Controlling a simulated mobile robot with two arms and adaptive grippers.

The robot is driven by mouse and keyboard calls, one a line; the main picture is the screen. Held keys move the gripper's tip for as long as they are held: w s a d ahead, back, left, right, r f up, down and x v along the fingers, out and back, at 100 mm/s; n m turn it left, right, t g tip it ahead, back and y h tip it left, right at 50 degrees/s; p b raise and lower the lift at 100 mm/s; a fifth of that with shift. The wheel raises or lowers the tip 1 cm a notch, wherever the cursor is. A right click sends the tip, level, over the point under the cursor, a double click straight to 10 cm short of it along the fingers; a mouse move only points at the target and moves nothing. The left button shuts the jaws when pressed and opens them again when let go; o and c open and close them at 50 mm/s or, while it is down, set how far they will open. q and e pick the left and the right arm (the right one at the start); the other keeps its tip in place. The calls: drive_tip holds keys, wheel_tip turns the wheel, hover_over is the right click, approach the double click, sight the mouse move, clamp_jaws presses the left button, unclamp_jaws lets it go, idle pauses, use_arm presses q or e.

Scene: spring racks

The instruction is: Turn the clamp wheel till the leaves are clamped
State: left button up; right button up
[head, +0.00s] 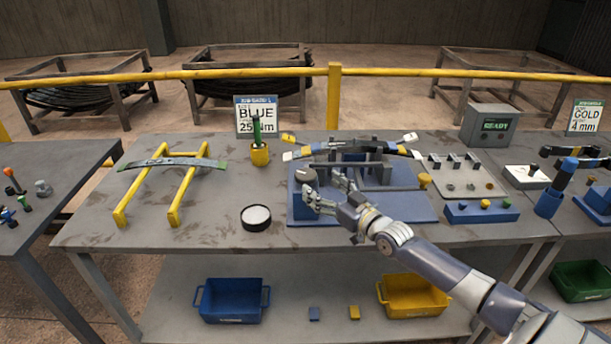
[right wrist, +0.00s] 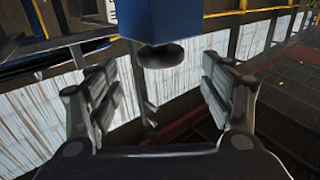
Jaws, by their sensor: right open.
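The clamp fixture has a blue base plate (head: 405,210) on the grey workbench. Dark curved leaves (head: 352,147) with yellow and white ends lie across its top between dark posts. A grey round wheel (head: 305,175) sits at the fixture's left, on a blue block. My right gripper (head: 322,192) is just in front of and beside this wheel, its fingers apart and empty. In the right wrist view, a blue block (right wrist: 173,18) with a dark round knob (right wrist: 160,56) shows beyond and between the open fingers (right wrist: 160,95). Whether the leaves are pressed tight cannot be told. My left gripper is out of view.
A yellow stand (head: 145,187) with a single leaf stands at the left. A round dark-rimmed dish (head: 256,217) lies in front of the fixture's left side. A blue button box (head: 482,212) and a READY display (head: 491,125) are at the right. A yellow rail (head: 335,100) runs behind.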

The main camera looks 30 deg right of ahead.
sight(299, 170)
drive_tip(key=shift+w+a, duration=0.2)
drive_tip(key=shift+w, duration=1.75)
drive_tip(key=shift+w+a, duration=0.15)
drive_tip(key=shift+w, duration=1.75)
drive_tip(key=c, duration=1.1)
